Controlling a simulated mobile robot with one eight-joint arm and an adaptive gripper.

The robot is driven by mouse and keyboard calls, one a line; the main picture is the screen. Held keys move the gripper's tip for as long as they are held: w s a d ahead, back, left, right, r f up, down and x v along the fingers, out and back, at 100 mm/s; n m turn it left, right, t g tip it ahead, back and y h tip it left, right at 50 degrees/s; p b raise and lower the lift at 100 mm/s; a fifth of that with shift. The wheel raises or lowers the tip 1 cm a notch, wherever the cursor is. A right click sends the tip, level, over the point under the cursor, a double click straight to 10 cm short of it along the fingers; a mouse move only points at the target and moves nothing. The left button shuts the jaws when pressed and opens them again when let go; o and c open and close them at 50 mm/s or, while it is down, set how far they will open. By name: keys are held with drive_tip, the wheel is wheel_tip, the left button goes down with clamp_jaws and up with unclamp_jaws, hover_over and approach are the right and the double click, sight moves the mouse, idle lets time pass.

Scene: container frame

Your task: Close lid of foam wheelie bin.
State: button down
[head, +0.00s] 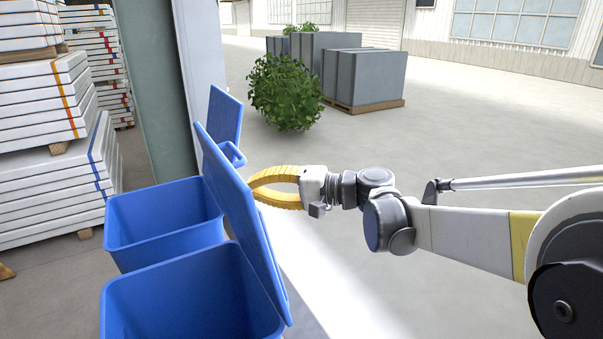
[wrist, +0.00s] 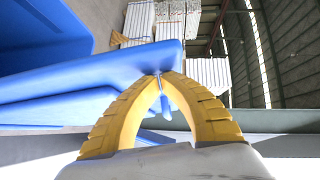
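The near blue wheelie bin (head: 180,290) stands at the bottom of the head view, its top uncovered. Its blue lid (head: 240,215) stands steeply raised along the bin's right side. My gripper (head: 252,185), with yellow ribbed fingers, is at the right face of this lid. In the wrist view the fingertips (wrist: 160,76) come together at the edge of the lid (wrist: 90,80). They look shut and touch or nearly touch the lid; I see no clear grip on it. The exact contact is hidden.
A second blue bin (head: 165,222) stands just behind, its lid (head: 224,122) also raised. A grey-green post (head: 155,90) and stacked white boards (head: 50,190) stand to the left. A bush (head: 287,92) and grey blocks (head: 365,78) are farther back. The floor at right is open.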

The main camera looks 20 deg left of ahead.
drive_tip(key=s+a+f+n+t+h+b, duration=0.1)
drive_tip(key=s+a+f+n+h+b, duration=0.15)
drive_tip(key=s+a+f, duration=0.7)
drive_tip(key=s+a+f+n+t+h+b, duration=0.25)
drive_tip(key=s+a+f, duration=0.35)
drive_tip(key=s+a, duration=0.7)
drive_tip(key=s+a+f+n+t+h+b, duration=0.1)
drive_tip(key=s+f+b, duration=0.3)
drive_tip(key=f, duration=0.6)
drive_tip(key=s+a+f+t+h+b, duration=0.1)
drive_tip(key=s+a+f+h+b, duration=0.1)
drive_tip(key=f, duration=0.9)
drive_tip(key=s+a+f+n+t+h+b, duration=0.1)
drive_tip(key=s+a+f+b, duration=0.3)
drive_tip(key=f+b, duration=0.4)
wheel_tip(320, 180, down, 3)
drive_tip(key=shift+s+r+n+t+h, duration=0.1)
drive_tip(key=shift+s+n+t+h, duration=0.35)
drive_tip(key=shift+s, duration=0.45)
drive_tip(key=shift+d, duration=0.1)
